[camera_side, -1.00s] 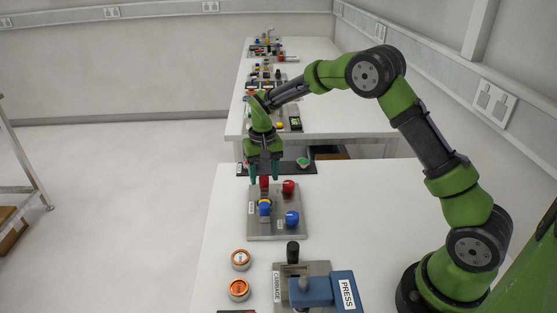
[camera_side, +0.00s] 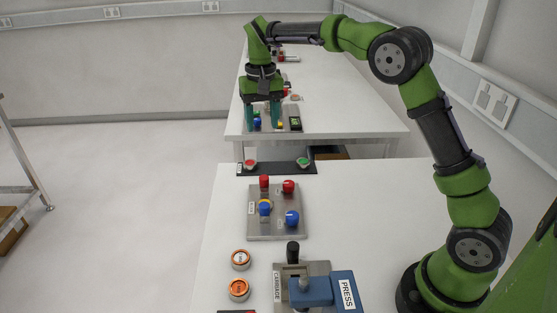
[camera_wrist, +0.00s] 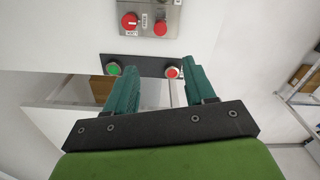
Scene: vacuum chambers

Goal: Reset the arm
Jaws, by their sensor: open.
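My gripper (camera_side: 262,124) hangs from my raised arm, fingers pointing down. In the side view it appears high above the back part of the near table, with the far table behind it. Its two teal fingers are apart with nothing between them. The wrist view also shows the open fingers (camera_wrist: 150,88), with a black strip bearing a green button (camera_wrist: 114,69) and a red button (camera_wrist: 172,72) beyond their tips.
A metal plate (camera_side: 254,222) with red and blue knobs sits on the near table (camera_side: 225,220). In front are a blue press (camera_side: 320,290), a black-knobbed carriage lever (camera_side: 293,252) and two orange-topped round parts (camera_side: 239,289). The far table (camera_side: 345,110) holds more devices.

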